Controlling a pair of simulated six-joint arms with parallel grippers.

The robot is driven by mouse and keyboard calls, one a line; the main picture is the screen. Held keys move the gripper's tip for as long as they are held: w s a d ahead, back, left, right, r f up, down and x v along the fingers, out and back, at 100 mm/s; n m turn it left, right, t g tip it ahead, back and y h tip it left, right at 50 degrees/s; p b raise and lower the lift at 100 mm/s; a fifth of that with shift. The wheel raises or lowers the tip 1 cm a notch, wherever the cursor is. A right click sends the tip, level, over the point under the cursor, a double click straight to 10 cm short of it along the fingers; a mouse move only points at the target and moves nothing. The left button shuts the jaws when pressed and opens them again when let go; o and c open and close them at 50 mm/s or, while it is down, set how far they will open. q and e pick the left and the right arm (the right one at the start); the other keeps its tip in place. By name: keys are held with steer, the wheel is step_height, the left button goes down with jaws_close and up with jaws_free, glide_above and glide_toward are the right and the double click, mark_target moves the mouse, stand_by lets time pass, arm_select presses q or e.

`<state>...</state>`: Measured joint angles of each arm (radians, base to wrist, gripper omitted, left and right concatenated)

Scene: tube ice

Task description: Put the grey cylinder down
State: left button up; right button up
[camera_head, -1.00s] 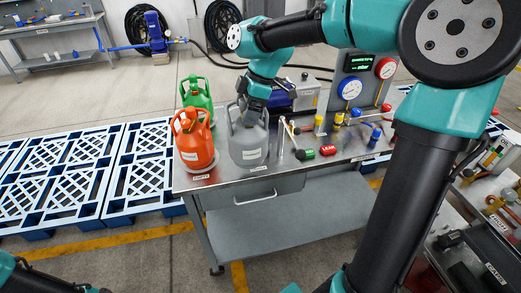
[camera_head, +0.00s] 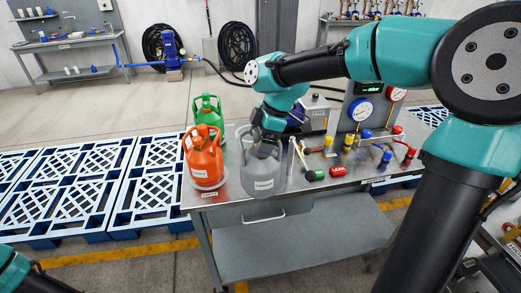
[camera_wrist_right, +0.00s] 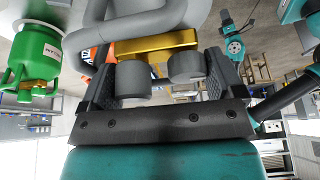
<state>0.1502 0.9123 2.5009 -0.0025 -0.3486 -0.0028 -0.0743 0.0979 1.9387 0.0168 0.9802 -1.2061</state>
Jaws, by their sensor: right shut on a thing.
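The grey cylinder (camera_head: 262,172) stands about upright at the front left of the metal bench, beside the orange cylinder. My right gripper (camera_head: 270,133) comes down on its top from above and is shut on it. In the right wrist view, the gripper (camera_wrist_right: 160,70) is close around the brass valve (camera_wrist_right: 155,45), under the grey handle loop (camera_wrist_right: 150,18). The cylinder's base is close to the bench top; I cannot tell whether it touches. It covers the bench-edge label behind it. Only a part of my left arm shows at the lower left; its gripper is out of view.
The orange cylinder (camera_head: 205,163) is close on the left, with the green cylinder (camera_head: 208,112) behind it. Blue pallets (camera_head: 75,190) lie left of the bench (camera_head: 300,203).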

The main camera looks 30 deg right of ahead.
steer(key=w+d+f, duration=0.1)
steer(key=w+d, duration=0.6)
steer(key=w, duration=0.5)
steer(key=shift+d, duration=0.25)
steer(key=shift+w+f, duration=0.1)
steer(key=shift+f, duration=0.05)
steer(key=shift+f, duration=1.8)
steer(key=o, duration=1.6)
steer(key=shift+f, duration=0.15)
steer(key=v, duration=1.2)
steer(key=shift+a, duration=0.1)
